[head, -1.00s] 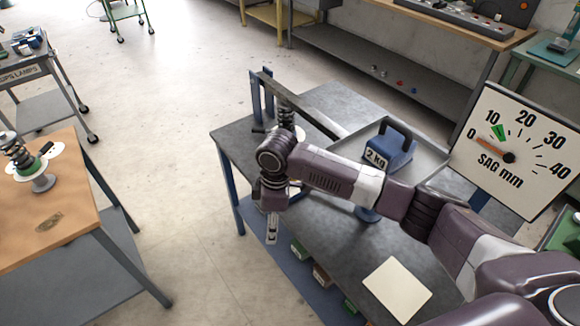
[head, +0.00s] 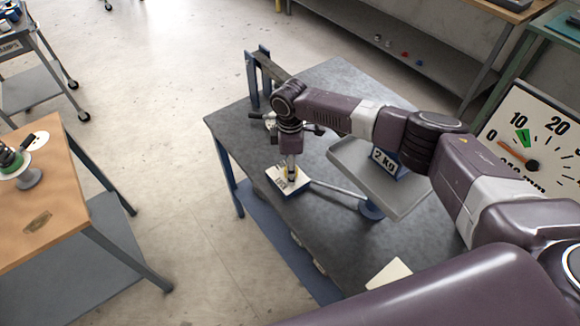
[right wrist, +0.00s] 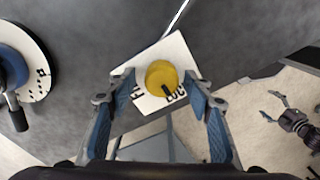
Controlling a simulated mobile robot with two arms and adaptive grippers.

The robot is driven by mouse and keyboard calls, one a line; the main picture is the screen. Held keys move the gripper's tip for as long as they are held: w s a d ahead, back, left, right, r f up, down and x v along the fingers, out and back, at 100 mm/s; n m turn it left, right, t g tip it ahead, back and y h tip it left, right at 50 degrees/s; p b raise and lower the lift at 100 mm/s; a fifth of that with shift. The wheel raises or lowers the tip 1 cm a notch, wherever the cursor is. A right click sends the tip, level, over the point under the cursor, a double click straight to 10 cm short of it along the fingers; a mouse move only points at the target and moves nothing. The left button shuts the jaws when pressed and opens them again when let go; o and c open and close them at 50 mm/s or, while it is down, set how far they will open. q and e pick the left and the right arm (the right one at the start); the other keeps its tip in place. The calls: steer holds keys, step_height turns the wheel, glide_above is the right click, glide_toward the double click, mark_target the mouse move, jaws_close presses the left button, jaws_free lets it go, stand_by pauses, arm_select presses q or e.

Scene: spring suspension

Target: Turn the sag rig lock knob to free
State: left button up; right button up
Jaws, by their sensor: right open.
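The yellow lock knob (right wrist: 161,76) sits on a white lettered plate (right wrist: 182,49) on the grey rig table. Its black pointer points down-right, towards the partly hidden lettering at the plate's lower right. My right gripper (right wrist: 161,103) is open, with one blue finger on each side of the knob, not visibly touching it. In the head view my right gripper (head: 291,172) is pointed down above the plate (head: 283,187), and hides most of the knob. My left gripper (right wrist: 276,107) shows at the right of the wrist view, fingers apart, over the floor.
A 2 kg weight (head: 383,160) sits on a grey tray (head: 405,196) behind my right arm. The sag dial (head: 548,128) stands at the right. A round base with a black handle (right wrist: 10,105) is left in the wrist view. A wooden-topped table (head: 65,205) stands left.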

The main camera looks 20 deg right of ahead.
steer(key=shift+f, duration=0.2)
steer(key=shift+s+a, duration=0.1)
steer(key=shift+s, duration=0.05)
steer(key=c, duration=1.2)
steer(key=shift+o, duration=0.2)
